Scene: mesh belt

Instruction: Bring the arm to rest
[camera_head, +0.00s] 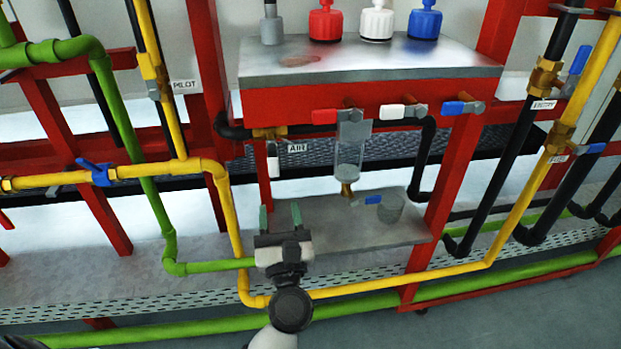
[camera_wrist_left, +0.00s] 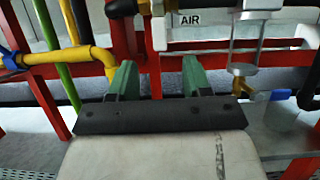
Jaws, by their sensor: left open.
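My left gripper (camera_head: 281,215) is in the lower middle of the head view, in front of the left end of a grey shelf. Its two green fingers stand apart with nothing between them. They also show in the left wrist view (camera_wrist_left: 157,80), pointing at the rig below the AIR label. My left arm comes up from the bottom edge of the head view. My right gripper does not show in either view.
A red frame carries yellow pipes (camera_head: 376,280), green pipes and black pipes around my gripper. A clear cylinder (camera_head: 349,155) hangs above the shelf (camera_head: 400,231), where a clear cup (camera_head: 390,208) stands. Red, white and blue valve handles (camera_head: 392,112) line the box above.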

